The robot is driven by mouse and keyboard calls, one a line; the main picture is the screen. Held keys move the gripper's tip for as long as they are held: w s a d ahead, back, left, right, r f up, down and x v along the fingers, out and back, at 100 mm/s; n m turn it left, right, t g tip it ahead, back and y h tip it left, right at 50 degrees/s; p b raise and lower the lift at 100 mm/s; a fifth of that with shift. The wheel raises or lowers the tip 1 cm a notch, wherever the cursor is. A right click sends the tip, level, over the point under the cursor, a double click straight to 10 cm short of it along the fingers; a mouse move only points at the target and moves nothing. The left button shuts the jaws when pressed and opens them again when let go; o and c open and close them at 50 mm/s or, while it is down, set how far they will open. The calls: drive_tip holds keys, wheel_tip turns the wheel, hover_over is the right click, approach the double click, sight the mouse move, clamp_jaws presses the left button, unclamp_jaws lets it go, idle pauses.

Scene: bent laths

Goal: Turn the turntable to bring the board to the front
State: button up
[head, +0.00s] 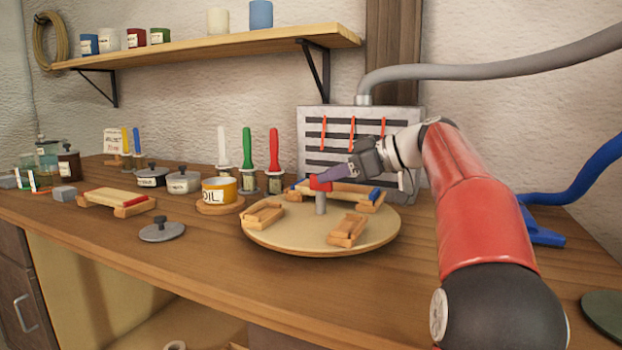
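The round wooden turntable (300,242) sits on the workbench. A grey post with a red top (320,183) stands on it. Two small wooden blocks, a left one (262,215) and a right one (347,230), lie nearer the front. My gripper (326,178) reaches in from the right, its tip at the red top. I cannot tell whether its fingers are open or shut there.
An oil tin (219,190) stands close to the turntable's left. A grey lid (162,230) and another wooden piece with a red strip (115,199) lie farther left. Brushes stand behind. A grey slotted panel (312,125) rises behind the turntable. The bench front is clear.

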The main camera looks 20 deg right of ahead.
sight(314, 180)
drive_tip(key=x, duration=0.5)
clamp_jaws()
